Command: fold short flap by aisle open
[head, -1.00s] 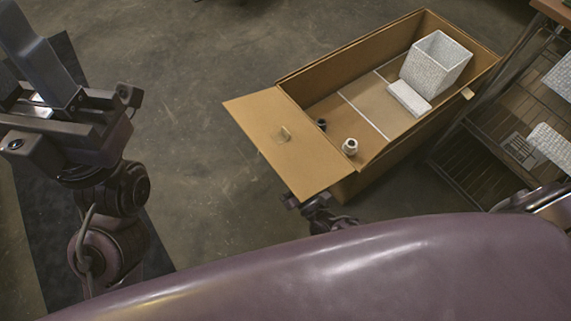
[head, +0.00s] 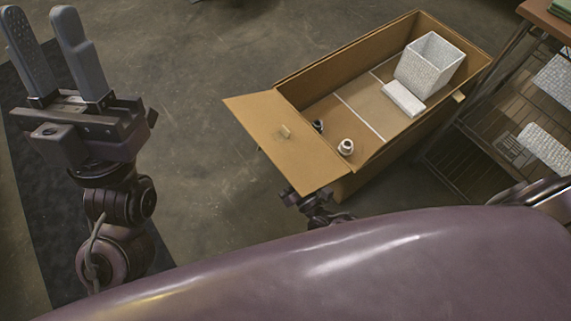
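A brown cardboard box (head: 408,146) stands on the floor at the upper right, its top open. Its short flap (head: 272,151) at the left end is folded outward, away from the opening, with a small pale tab (head: 285,131) on it. My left gripper (head: 40,17) is at the far left, well apart from the box, with two grey fingers spread and nothing between them. My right gripper (head: 291,197) appears small and dark just below the flap's lower corner. Its fingers are too hidden to read, and I cannot tell whether it touches the flap.
In the box are a white textured shade (head: 430,66), a white block (head: 403,99), a white socket-like part (head: 346,147) and a small dark part (head: 318,126). A shelf rack (head: 487,135) stands close at right. Floor left of the box is clear.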

